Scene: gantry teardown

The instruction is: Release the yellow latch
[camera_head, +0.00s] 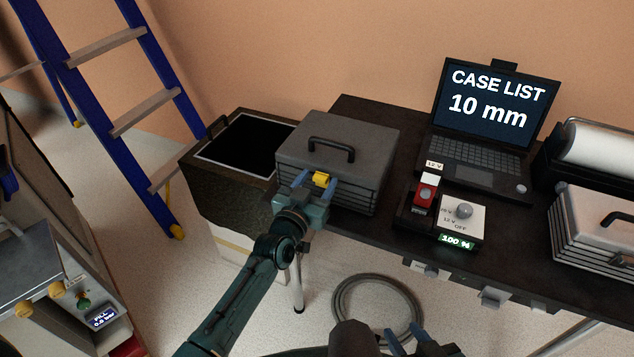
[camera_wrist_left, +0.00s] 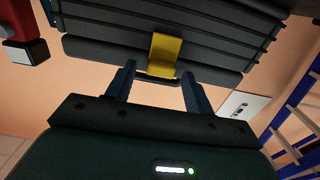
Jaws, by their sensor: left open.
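The yellow latch (camera_head: 321,180) sits on the front of a grey ribbed case (camera_head: 350,150) with a black handle on its lid. In the left wrist view the latch (camera_wrist_left: 165,52) is a bent yellow tab on the case's dark front, just ahead of the gap between my fingers. My left gripper (camera_head: 307,183) is open in front of the case. Its two blue fingers (camera_wrist_left: 158,85) stand apart with nothing between their tips. My right gripper (camera_head: 407,335) is low at the bottom edge, its blue fingers apart and empty, partly cut off.
The case stands on a dark table (camera_head: 395,260). To its right are a red switch (camera_head: 426,190), a knob box (camera_head: 464,212) and a laptop (camera_head: 490,120). A black-topped bin (camera_head: 245,140) adjoins it on the left. A blue ladder (camera_head: 90,80) stands further left.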

